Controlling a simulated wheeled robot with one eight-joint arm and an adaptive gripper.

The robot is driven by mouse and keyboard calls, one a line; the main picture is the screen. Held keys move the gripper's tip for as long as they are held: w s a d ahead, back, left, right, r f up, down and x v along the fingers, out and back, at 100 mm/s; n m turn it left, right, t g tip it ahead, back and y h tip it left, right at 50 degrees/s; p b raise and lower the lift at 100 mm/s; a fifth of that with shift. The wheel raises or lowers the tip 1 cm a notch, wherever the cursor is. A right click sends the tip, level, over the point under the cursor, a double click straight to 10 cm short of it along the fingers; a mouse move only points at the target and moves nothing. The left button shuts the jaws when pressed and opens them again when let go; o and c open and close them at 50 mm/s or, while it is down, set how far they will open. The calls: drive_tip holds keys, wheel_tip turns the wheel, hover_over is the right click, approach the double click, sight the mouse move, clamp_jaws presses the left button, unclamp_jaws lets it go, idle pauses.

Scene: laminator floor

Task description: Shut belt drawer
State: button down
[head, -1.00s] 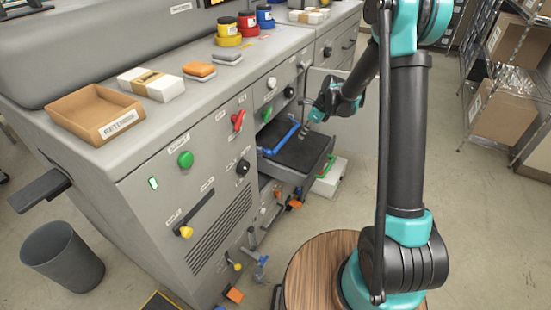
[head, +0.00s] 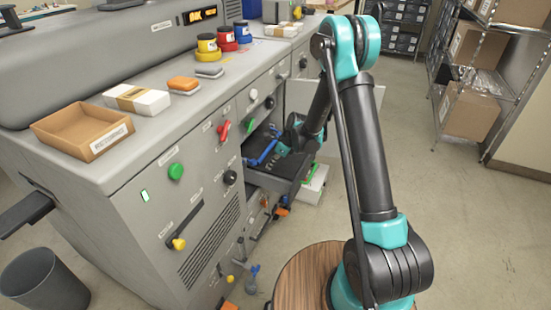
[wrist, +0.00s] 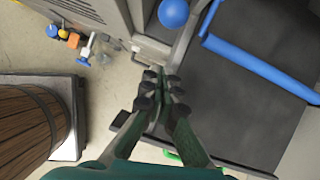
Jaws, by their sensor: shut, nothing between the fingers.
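The belt drawer (head: 272,182) sticks out of the grey machine's side, open, with a dark inside and a blue bar (head: 265,152) in it. In the wrist view, its dark floor (wrist: 250,110) fills the right side, with the blue bar (wrist: 262,68) and a round blue knob (wrist: 173,12) near the top. My gripper (wrist: 167,84) is shut and empty, its fingertips over the drawer's left edge in that view. I cannot tell whether they touch it. In the head view, my arm partly hides the drawer's far side, and the fingertips are hard to make out.
The machine's side carries a green button (head: 176,172), a red lever (head: 223,131) and a yellow-ended handle (head: 178,244). A low white box (head: 314,186) stands on the floor beyond the drawer. A shelf rack (head: 470,90) stands at right, with open floor before it.

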drive_tip(key=shift+w+a+r, duration=0.1)
drive_tip(key=shift+a+r, duration=0.05)
drive_tip(key=shift+a, duration=0.45)
drive_tip(key=shift+w+a+r, duration=0.1)
drive_tip(key=shift+a+r, duration=0.1)
drive_tip(key=shift+a, duration=0.45)
drive_tip(key=shift+w+a+r, duration=0.1)
drive_tip(key=shift+a+r, duration=0.05)
drive_tip(key=shift+a, duration=0.45)
drive_tip(key=shift+a, duration=0.1)
